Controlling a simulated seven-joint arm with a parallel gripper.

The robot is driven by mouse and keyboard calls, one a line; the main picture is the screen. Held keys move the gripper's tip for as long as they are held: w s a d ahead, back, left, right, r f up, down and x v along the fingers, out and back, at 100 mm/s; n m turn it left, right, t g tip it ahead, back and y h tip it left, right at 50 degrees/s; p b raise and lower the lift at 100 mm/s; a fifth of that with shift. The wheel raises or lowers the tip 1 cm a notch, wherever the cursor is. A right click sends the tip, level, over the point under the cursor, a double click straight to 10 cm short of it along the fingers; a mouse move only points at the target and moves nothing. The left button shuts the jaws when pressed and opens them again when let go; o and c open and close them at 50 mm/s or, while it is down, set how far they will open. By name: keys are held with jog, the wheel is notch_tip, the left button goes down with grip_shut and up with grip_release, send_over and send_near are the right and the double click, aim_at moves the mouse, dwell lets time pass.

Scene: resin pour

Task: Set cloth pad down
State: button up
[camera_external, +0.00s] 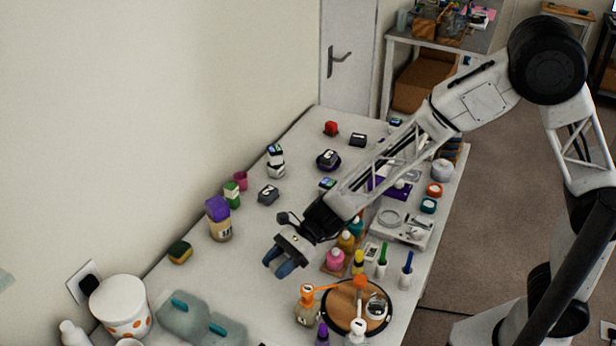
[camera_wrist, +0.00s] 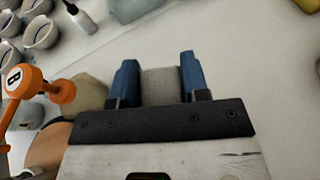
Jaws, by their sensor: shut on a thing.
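My gripper (camera_wrist: 158,60) is shut on a grey, woven cloth pad (camera_wrist: 160,87), which sits between the two blue fingers in the wrist view. In the external view my gripper (camera_external: 279,263) hangs over the near middle of the white table (camera_external: 240,280), fingers angled down. The pad cannot be made out there, as the fingers hide it. Whether the pad touches the table is not clear from either view. The table surface beyond the fingertips is bare in the wrist view.
A pink bottle (camera_external: 335,259) is close on the right. Free table lies between.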

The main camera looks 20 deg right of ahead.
send_over(224, 278)
jog(key=shift+a+f, duration=0.1)
jog(key=shift+f, duration=0.65)
jog(key=shift+f, duration=0.1)
jog(key=shift+f, duration=1.65)
jog(key=shift+f, duration=0.1)
jog(key=o, duration=0.9)
jog(key=shift+v, duration=6.05)
jog(key=shift+s+r, duration=0.1)
jog(key=shift+r, duration=0.15)
